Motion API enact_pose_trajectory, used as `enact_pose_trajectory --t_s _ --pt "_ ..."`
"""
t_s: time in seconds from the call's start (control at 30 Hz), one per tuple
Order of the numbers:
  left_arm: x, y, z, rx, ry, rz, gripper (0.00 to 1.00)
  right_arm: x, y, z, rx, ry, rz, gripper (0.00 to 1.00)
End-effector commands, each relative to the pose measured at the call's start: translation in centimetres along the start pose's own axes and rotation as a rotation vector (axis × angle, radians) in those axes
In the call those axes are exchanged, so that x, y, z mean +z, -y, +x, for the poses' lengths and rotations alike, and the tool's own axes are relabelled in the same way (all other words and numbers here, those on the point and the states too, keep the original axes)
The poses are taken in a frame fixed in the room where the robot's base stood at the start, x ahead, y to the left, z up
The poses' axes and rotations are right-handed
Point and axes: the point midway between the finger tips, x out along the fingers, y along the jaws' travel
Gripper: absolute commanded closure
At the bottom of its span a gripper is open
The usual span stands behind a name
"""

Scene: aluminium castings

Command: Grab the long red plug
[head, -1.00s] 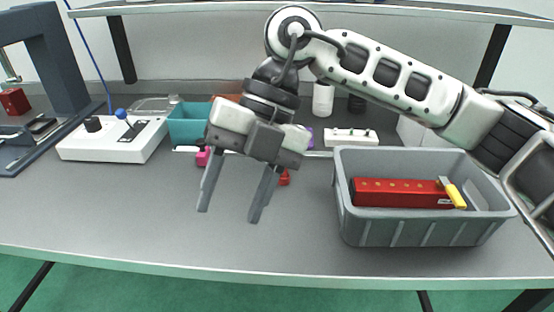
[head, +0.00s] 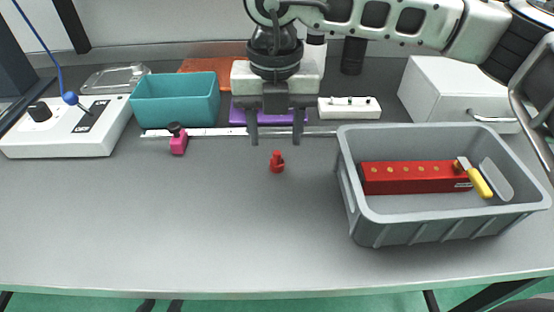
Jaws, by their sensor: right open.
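A small red plug (head: 277,162) stands on the grey worktop near the middle of the head view, with a narrower top and wider base. My right gripper (head: 275,142) is open and empty, its two fingers pointing down. In the picture its fingertips end just above the plug, one to either side; the exact gap in depth is hard to judge. My left gripper is out of view.
A grey bin (head: 450,220) at the right holds a red block (head: 415,177) and a yellow-handled tool (head: 480,183). The front worktop is clear.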

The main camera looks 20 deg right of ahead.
Motion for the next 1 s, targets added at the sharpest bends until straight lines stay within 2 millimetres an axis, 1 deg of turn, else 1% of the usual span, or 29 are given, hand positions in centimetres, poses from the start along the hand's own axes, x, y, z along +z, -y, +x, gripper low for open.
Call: enact_pose_trajectory --t_s 0.17,0.3,0.4,0.5,0.7,0.73,0.77,0.8,0.9,1.0 --pt "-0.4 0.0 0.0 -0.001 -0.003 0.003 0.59 0.0 0.2 1.3 -0.002 -0.003 0.0 0.51" --pt "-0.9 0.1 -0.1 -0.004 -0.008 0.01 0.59 0.0 0.4 3.5 -0.002 -0.003 -0.001 0.51" --pt "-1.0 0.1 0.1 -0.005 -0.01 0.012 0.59 0.0 0.3 4.8 0.0 -0.003 -0.002 0.51" --pt "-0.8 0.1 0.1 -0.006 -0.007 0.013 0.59 0.1 0.3 5.4 0.001 0.0 -0.002 0.51" --pt "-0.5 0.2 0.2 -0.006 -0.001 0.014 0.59 0.1 0.3 5.5 0.002 0.0 -0.002 0.51" --pt "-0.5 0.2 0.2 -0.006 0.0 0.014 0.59 0.1 0.3 5.5 0.002 0.0 -0.002 0.56" --pt "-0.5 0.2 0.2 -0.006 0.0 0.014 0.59 0.1 0.3 5.5 0.002 0.0 -0.002 0.65" --pt "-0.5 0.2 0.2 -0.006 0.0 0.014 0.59 0.1 0.3 5.4 0.001 0.0 -0.002 0.76" --pt "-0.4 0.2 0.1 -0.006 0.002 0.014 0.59 0.1 0.3 5.4 0.001 0.0 -0.002 0.99" --pt "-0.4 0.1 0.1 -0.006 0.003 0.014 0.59 0.1 0.3 5.4 0.001 0.0 -0.002 1.0"
